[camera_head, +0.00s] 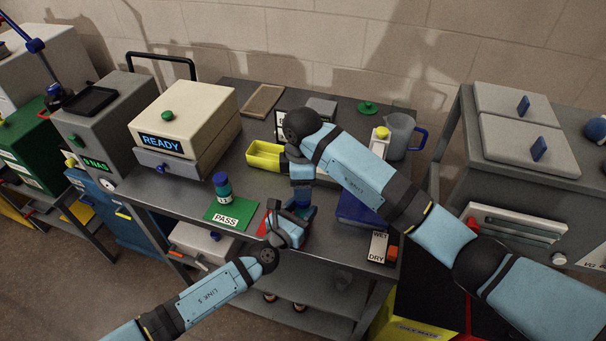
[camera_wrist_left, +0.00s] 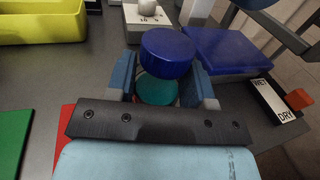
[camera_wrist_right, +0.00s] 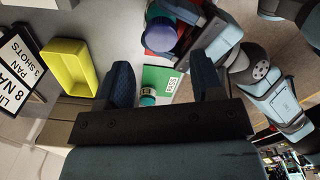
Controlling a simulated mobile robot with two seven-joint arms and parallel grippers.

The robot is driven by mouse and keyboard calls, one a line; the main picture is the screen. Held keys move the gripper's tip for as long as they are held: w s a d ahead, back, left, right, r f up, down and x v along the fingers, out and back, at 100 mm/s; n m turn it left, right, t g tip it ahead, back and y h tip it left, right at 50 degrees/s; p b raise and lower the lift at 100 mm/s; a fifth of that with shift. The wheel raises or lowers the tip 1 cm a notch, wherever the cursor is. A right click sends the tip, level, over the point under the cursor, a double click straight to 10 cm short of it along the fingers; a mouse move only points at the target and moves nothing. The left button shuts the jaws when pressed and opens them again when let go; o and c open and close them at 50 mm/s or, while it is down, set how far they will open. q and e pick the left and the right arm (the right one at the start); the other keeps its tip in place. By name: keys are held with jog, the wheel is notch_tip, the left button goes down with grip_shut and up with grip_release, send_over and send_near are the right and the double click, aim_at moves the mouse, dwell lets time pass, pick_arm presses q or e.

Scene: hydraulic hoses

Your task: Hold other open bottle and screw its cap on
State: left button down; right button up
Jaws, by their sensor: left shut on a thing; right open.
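My left gripper (camera_head: 288,220) is shut on a teal bottle (camera_wrist_left: 158,90) over the red mat (camera_wrist_left: 66,122). A dark blue cap (camera_wrist_left: 167,52) is at the top of this bottle; I cannot tell whether it is threaded on. The held bottle and cap also show in the right wrist view, with the cap (camera_wrist_right: 161,34) beyond my right fingers. My right gripper (camera_head: 301,178) is open and empty, close above the held bottle. A second bottle (camera_head: 223,188) with a blue cap stands upright on the green PASS mat (camera_head: 226,216).
A yellow bin (camera_head: 265,163) stands behind the grippers. A blue case (camera_head: 358,212) and a WET/DRY block (camera_head: 378,246) lie to the right. A grey jug (camera_head: 399,135) stands at the back. The READY machine (camera_head: 190,120) is at the left.

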jog(key=n, duration=0.5)
jog(key=shift+a+r, duration=0.1)
jog(key=shift+r, duration=0.15)
jog(key=n, duration=0.6)
jog(key=shift+r+n, duration=0.25)
jog(key=shift+n, duration=0.15)
jog(key=n, duration=0.7)
jog(key=shift+a+r, duration=0.1)
jog(key=shift+r, duration=0.15)
jog(key=n, duration=0.4)
jog(key=shift+r+n, duration=0.1)
jog(key=shift+n, duration=0.2)
jog(key=n, duration=0.4)
jog(key=shift+r+n, duration=0.15)
jog(key=shift+n, duration=0.25)
jog(key=n, duration=0.6)
jog(key=shift+r+n, duration=0.15)
jog(key=shift+n, duration=0.25)
jog(key=n, duration=0.4)
jog(key=shift+d+r, duration=0.1)
jog(key=shift+d, duration=0.1)
jog(key=n, duration=0.6)
jog(key=shift+d+r+n, duration=0.1)
jog(key=shift+n, duration=0.2)
